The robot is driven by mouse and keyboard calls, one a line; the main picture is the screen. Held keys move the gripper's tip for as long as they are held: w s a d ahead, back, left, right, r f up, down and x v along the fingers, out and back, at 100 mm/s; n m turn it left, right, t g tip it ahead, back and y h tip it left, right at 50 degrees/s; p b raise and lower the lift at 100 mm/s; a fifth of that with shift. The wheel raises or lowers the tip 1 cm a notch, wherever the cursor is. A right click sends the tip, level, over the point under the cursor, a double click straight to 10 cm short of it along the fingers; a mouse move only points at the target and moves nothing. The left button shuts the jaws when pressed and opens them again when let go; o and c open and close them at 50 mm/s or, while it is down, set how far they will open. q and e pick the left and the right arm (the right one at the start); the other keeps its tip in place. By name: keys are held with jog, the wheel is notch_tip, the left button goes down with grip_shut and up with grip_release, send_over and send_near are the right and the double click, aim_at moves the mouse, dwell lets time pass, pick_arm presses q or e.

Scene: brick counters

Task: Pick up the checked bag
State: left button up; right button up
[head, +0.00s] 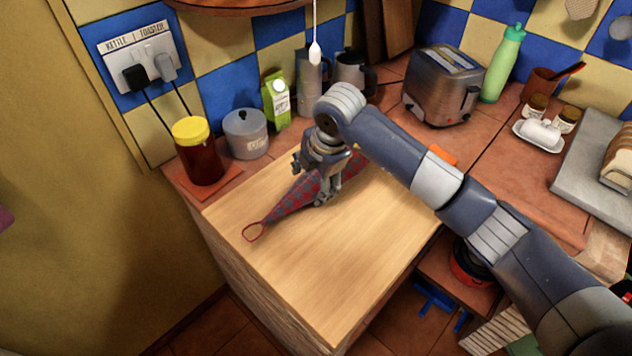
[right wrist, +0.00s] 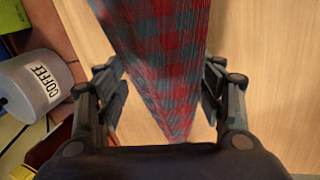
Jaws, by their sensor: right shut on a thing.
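The checked bag (head: 291,202) is red and blue-grey and lies on the light wooden counter top in the head view, with its red loop handle toward the front left. My right gripper (head: 318,184) is over the bag's middle, pointing down. In the right wrist view the bag (right wrist: 165,45) runs between the two fingers of the right gripper (right wrist: 163,88), which is shut on it. The bag seems to rest at counter level; I cannot tell whether it is lifted. My left gripper is not in view.
Behind the bag stand a yellow-lidded jar (head: 199,150), a grey coffee canister (head: 246,134) and a green carton (head: 276,101). A toaster (head: 443,84) and a green bottle (head: 503,65) stand farther right. A pull cord (head: 315,50) hangs near the arm. The wooden top's front (head: 330,270) is clear.

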jog(key=shift+w+r+b, duration=0.1)
jog(key=shift+r+b, duration=0.2)
jog(key=shift+r, duration=0.6)
jog(key=s+b, duration=0.1)
jog(key=s, duration=0.4)
jog(key=s+r+b, duration=0.1)
jog(key=s, duration=0.4)
jog(key=s+b, duration=0.1)
jog(key=s, duration=0.5)
jog(key=shift+s+d+r, duration=0.1)
jog(key=shift+d+r, duration=0.2)
